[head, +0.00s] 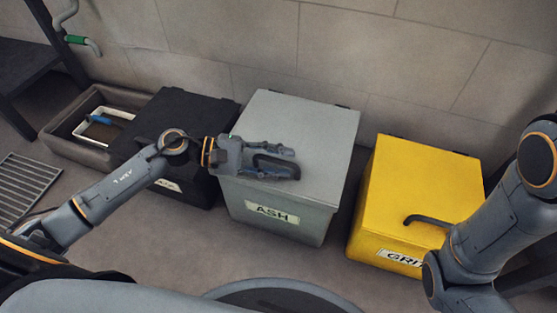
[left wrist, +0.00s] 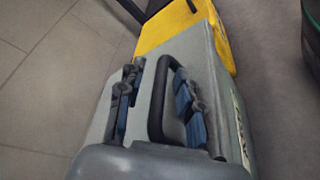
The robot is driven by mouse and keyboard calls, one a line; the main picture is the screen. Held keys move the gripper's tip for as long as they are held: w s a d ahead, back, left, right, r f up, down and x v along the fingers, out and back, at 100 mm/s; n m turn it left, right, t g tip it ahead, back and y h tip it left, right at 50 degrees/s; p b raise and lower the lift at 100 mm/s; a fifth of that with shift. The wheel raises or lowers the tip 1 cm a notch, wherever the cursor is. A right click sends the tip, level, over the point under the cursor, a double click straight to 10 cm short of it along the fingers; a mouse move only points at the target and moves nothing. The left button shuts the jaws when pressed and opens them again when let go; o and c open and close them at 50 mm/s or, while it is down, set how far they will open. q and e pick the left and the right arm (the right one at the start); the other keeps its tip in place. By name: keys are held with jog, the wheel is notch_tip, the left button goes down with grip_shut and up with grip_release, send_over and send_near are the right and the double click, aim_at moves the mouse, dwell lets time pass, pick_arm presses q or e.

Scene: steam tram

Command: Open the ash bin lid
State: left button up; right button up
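The grey ash bin (head: 275,213) with its "ASH" label stands in the middle of the head view. Its lid (head: 310,125) is flat and closed. A black loop handle (head: 265,160) sits at the lid's front edge, and it also shows in the left wrist view (left wrist: 156,105). My left gripper (head: 285,162) is open over the handle. In the left wrist view, its fingers (left wrist: 156,90) stand on either side of the handle, with a gap on the left side. Whether the right finger touches the handle, I cannot tell. My right arm shows at the right, but its gripper is out of view.
A yellow grit bin (head: 415,185) with a black handle (head: 430,220) stands to the right. A black bin (head: 185,115) stands close on the left, then an open trough (head: 60,140) with a white tray. A wall is behind. Floor shows in front.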

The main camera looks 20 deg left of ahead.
pick_arm(q)
grip_shut()
jog(key=shift+r, duration=0.15)
